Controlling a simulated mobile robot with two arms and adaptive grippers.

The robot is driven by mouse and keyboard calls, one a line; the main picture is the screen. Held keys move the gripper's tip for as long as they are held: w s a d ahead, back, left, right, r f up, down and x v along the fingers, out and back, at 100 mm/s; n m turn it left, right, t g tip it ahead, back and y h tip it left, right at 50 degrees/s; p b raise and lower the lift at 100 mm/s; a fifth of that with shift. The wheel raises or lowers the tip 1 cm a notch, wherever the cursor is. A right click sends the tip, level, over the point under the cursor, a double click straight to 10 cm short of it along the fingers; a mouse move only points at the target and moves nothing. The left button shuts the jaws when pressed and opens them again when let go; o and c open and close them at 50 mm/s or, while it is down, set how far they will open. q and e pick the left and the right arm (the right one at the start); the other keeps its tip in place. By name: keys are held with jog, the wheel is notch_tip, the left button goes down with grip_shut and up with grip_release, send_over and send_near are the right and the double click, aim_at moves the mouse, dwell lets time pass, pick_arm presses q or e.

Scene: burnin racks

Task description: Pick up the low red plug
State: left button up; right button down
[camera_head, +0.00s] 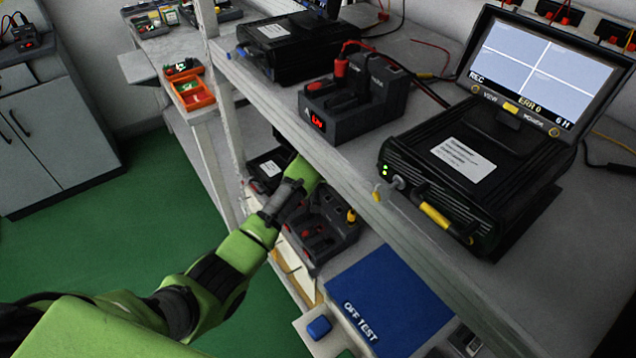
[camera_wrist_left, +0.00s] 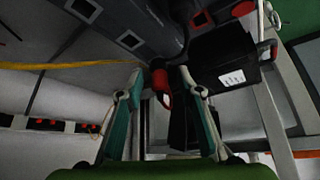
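In the head view my left arm reaches into the lower shelf, and its gripper is hidden under the upper shelf. In the left wrist view the left gripper (camera_wrist_left: 160,85) is open, its two teal-sided fingers spread apart. A red plug (camera_wrist_left: 162,80) with a dark part shows between the fingertips, near the right one; I cannot tell whether it touches. The head view does not show this low plug clearly. Another red plug (camera_head: 341,66) stands in the dark charger unit on the upper shelf. My right gripper is not in view.
The upper shelf's front edge (camera_head: 300,130) overhangs my left arm. A dark grey charger unit (camera_head: 330,225) and a blue OFF TEST mat (camera_head: 390,300) are on the lower level. A yellow cable (camera_wrist_left: 60,66) crosses the wrist view. A black recorder (camera_head: 470,170) sits above.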

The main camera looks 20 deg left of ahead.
pick_arm(q)
jog(key=shift+f, duration=0.1)
grip_shut()
